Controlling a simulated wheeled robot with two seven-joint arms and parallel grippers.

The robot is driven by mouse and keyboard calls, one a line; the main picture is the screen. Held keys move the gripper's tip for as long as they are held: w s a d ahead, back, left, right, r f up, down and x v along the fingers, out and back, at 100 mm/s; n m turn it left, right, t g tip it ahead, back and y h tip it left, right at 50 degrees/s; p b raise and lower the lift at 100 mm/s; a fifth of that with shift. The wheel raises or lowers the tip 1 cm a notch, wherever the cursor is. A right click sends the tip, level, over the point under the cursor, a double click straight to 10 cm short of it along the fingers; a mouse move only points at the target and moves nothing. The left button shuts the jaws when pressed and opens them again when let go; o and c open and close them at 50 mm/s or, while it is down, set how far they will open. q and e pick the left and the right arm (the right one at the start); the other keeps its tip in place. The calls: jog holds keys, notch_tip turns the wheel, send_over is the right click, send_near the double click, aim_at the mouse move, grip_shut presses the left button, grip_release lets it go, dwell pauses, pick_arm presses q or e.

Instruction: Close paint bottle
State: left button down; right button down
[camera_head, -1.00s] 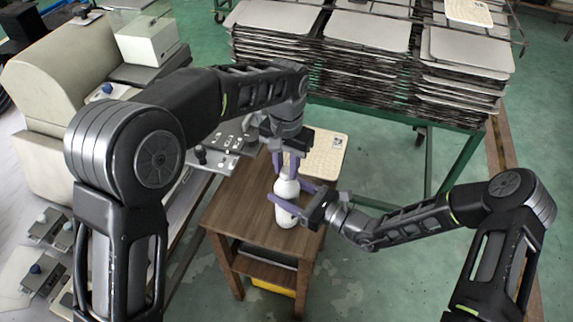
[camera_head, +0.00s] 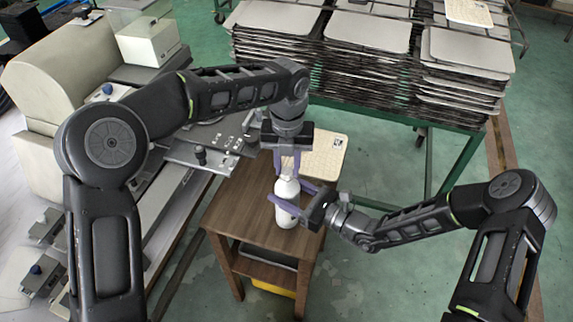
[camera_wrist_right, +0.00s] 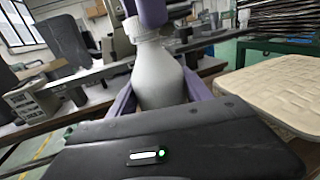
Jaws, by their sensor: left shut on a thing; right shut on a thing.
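The white paint bottle (camera_head: 284,210) stands upright on the small wooden table. My right gripper (camera_head: 291,197) is shut on the bottle's body from the right, with one purple finger on each side. The bottle's body (camera_wrist_right: 160,75) and shoulder also show between the fingers in the right wrist view. My left gripper (camera_head: 287,172) points down over the bottle's top, its purple fingers shut on the cap at the neck. The left fingers also show at the top of the right wrist view (camera_wrist_right: 152,14). They hide most of the cap, so I cannot tell how it is seated.
The wooden table (camera_head: 240,215) has bare room left of the bottle. A cream patterned tray panel (camera_head: 326,155) lies at its back right. A grey machine bench (camera_head: 165,190) stands close on the left, and stacked panels (camera_head: 370,75) on a green frame stand behind.

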pick_arm(q)
jog(key=m, duration=0.6)
jog(key=shift+d+m, duration=0.1)
jog(key=shift+m, duration=0.2)
jog(key=c, duration=1.1)
grip_release()
jog(key=shift+r, duration=2.25)
jog(key=shift+c, duration=0.5)
